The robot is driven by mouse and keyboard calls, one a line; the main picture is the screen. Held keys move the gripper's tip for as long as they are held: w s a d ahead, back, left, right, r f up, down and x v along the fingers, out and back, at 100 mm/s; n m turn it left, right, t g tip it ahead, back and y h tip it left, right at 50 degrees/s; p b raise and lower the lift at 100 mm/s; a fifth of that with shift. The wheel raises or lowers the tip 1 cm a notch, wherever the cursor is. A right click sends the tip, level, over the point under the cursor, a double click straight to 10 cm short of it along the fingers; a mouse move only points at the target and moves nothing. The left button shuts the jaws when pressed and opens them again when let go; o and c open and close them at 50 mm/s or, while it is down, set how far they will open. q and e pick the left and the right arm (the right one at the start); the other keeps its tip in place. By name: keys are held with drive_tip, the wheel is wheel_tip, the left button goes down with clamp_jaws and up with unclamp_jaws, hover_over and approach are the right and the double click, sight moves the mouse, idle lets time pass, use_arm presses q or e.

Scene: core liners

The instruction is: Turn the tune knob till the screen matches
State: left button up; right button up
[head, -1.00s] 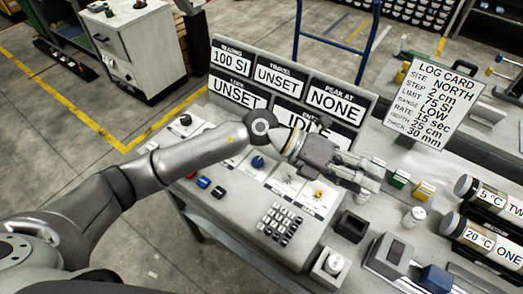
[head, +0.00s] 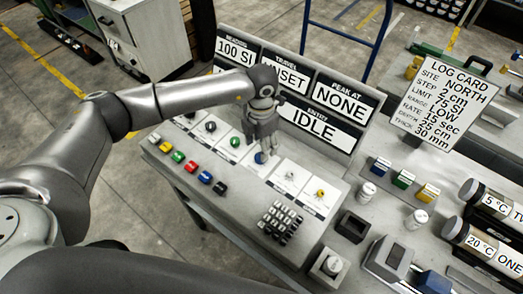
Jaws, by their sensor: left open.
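The display panel (head: 365,98) stands at the back of the console. Its screens read 100 SI, UNSET (partly covered by my arm), NONE and IDLE; another at lower left is hidden. A row of knobs on white plates lies before it, including a green knob (head: 235,142), a blue knob (head: 260,158) and a yellow knob (head: 320,193). The labels are too small to tell which is the tune knob. My left gripper (head: 262,150) is open, pointing down at the blue knob, its fingertips close around or just above it; contact cannot be told. My right gripper is out of view.
A log card (head: 446,103) stands at right. Several coloured buttons (head: 191,166) line the console's left edge; a keypad (head: 280,221) is at front. Small coloured blocks (head: 403,178) and labelled cylinders (head: 490,245) lie to the right.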

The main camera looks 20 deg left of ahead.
use_arm(q)
drive_tip(key=shift+f+p, duration=0.5)
drive_tip(key=shift+f, duration=2.2)
drive_tip(key=c, duration=1)
drive_tip(key=shift+f+m+b, duration=0.1)
drive_tip(key=shift+m+b, duration=0.3)
drive_tip(key=shift+b, duration=0.2)
drive_tip(key=m+b, duration=0.5)
drive_tip(key=b, duration=0.1)
drive_tip(key=m+b, duration=0.5)
drive_tip(key=b, duration=0.2)
drive_tip(key=shift+s+d+f+m, duration=0.1)
drive_tip(key=shift+d+m, duration=0.05)
drive_tip(key=shift+m, duration=0.15)
drive_tip(key=shift+r+m+b, duration=0.2)
drive_tip(key=shift+m+b, duration=1)
drive_tip(key=shift+b, duration=0.15)
drive_tip(key=o, duration=1)
